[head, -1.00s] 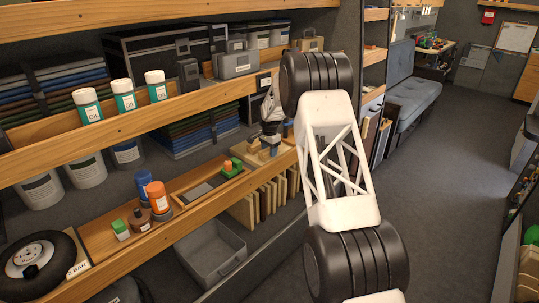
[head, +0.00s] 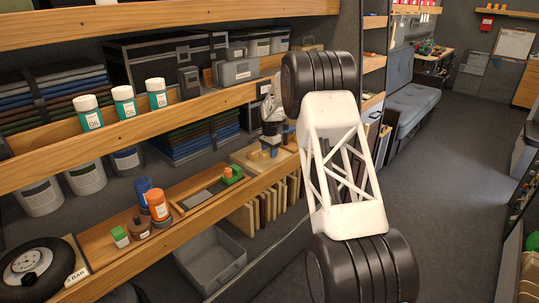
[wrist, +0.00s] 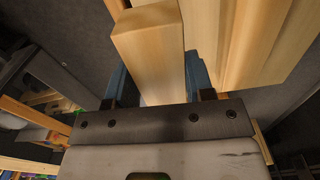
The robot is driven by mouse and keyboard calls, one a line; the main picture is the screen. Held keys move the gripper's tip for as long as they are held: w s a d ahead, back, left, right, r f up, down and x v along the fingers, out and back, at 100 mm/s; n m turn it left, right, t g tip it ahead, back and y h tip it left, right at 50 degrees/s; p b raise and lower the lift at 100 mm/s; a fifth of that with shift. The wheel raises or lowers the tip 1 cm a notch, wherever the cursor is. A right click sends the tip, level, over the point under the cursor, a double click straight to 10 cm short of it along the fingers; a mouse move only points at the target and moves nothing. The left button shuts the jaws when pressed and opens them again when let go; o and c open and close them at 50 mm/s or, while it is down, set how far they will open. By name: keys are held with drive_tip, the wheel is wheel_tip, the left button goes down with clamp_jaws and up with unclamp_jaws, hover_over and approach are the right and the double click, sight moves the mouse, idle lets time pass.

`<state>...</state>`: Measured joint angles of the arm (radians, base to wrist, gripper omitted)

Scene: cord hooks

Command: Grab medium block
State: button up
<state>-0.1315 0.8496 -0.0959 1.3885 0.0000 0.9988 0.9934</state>
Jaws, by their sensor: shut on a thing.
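My gripper (wrist: 157,78) has its two blue fingers shut on a light wooden block in the wrist view. The block (wrist: 150,48) stands between the fingers, its end face pointing up the picture. In the head view my gripper (head: 270,150) is low over a wooden board (head: 243,154) on the lower shelf, partly hidden by my arm. Small wooden blocks show there, one (head: 254,143) beside the fingers. I cannot tell from the head view whether the held block touches the board.
A larger wooden piece (wrist: 240,45) is close to the right of the held block in the wrist view. A green block (head: 232,175) and a grey tray lie left of the board. Upright wooden panels (head: 262,208) stand below. An orange bottle (head: 158,206) stands further left.

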drive_tip(key=s+d+r, duration=0.1)
drive_tip(key=s+d, duration=0.1)
drive_tip(key=s, duration=1.3)
drive_tip(key=shift+r, duration=0.2)
